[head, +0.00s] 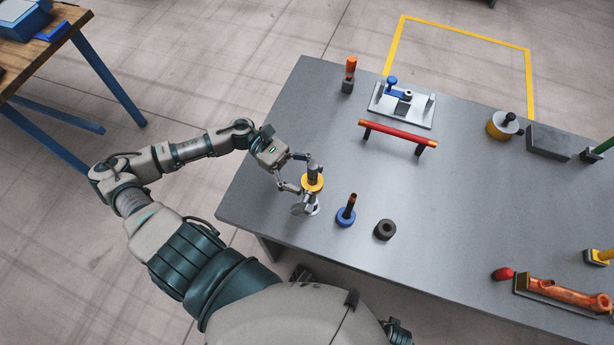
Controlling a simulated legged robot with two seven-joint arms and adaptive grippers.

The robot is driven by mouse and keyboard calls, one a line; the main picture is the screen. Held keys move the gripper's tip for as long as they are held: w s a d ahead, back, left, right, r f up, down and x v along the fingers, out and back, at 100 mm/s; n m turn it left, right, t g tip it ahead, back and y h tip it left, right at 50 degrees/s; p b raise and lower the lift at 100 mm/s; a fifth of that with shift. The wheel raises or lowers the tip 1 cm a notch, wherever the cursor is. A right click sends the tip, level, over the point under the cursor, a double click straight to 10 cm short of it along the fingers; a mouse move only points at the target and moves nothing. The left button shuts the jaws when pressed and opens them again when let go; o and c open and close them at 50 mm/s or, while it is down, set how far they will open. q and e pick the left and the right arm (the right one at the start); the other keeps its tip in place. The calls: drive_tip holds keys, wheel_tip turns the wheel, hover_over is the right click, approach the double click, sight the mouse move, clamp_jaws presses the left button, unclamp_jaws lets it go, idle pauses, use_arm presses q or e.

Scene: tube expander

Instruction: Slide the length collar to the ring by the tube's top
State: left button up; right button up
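A yellow collar (313,185) sits around a short upright grey post or tube (313,171) near the left front edge of the table. A pale metal part (305,207) shows just below it. My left gripper (309,178) reaches in from the left, with its two fingers spread to either side of the post at the yellow collar. I cannot tell whether the fingers press on the collar. The ring by the tube's top cannot be made out at this size.
On the grey table (280,130), a blue-based dark peg (346,215) and a black ring (385,229) stand close right. A red bar on supports (398,134) lies behind. A copper pipe piece (565,295) is at front right. The table's middle is clear.

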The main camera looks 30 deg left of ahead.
use_arm(q)
drive_tip(key=w+a, duration=0.1)
drive_tip(key=a, duration=1.1)
drive_tip(key=shift+a+f, duration=0.1)
drive_tip(key=shift+f, duration=0.05)
